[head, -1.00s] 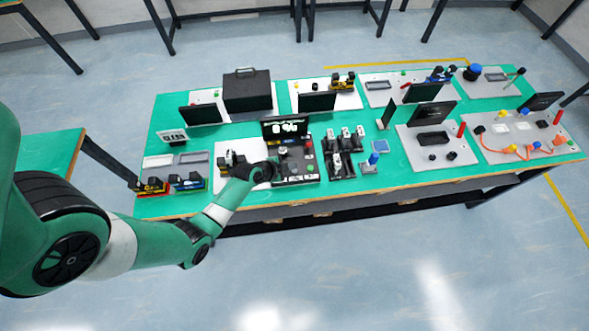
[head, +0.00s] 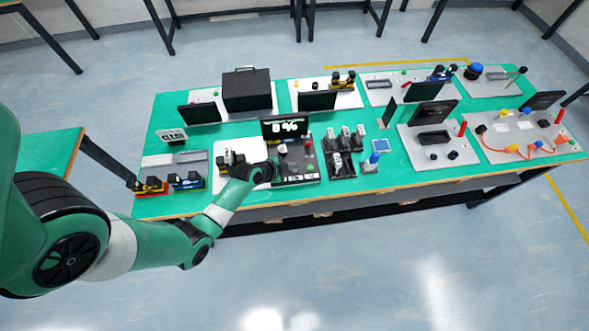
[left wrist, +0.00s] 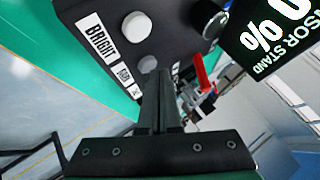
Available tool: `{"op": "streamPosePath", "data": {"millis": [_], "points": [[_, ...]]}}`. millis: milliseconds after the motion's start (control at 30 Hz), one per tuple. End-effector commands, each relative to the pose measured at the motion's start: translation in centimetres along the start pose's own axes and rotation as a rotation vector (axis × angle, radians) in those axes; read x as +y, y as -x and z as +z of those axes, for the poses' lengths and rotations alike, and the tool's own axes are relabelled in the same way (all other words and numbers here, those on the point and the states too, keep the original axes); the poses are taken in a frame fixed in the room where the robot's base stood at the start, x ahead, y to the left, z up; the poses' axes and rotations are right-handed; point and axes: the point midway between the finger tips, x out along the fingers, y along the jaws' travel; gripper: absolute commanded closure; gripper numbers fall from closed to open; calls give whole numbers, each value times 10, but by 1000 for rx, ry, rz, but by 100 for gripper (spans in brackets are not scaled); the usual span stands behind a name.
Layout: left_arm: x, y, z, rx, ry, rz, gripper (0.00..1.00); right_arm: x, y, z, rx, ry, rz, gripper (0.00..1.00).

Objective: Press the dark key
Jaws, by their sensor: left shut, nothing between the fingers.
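The dark sensor stand panel (head: 306,168) lies at the front of the table in the head view, with a lit screen (head: 285,128) behind it. In the left wrist view a white round key (left wrist: 136,25) sits beside a label reading BRIGHT. A second, greyer round key (left wrist: 147,64) lies beside a smaller label (left wrist: 124,75) that I cannot read fully; it may be the dark key. My left gripper (left wrist: 158,75) is shut and empty, its tips right at this second key and partly covering it. I cannot tell whether they touch. In the head view the left gripper (head: 274,170) is over the panel's left edge.
A red lever (left wrist: 203,72) and a dark knob (left wrist: 208,20) stand near the fingers. The screen (left wrist: 270,35) rises close by. Black holders (head: 340,165) stand right of the panel, and a white board (head: 228,180) lies to its left.

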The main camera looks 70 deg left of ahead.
Motion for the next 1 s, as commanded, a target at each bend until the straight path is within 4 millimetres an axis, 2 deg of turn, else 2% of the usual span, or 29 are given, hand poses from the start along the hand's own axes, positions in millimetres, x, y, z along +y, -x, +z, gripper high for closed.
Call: {"op": "streamPosePath", "data": {"millis": [1000], "points": [[3, -4, 3, 0, 0, 0, 100, 0, 5, 4, 0, 0, 0, 50]]}}
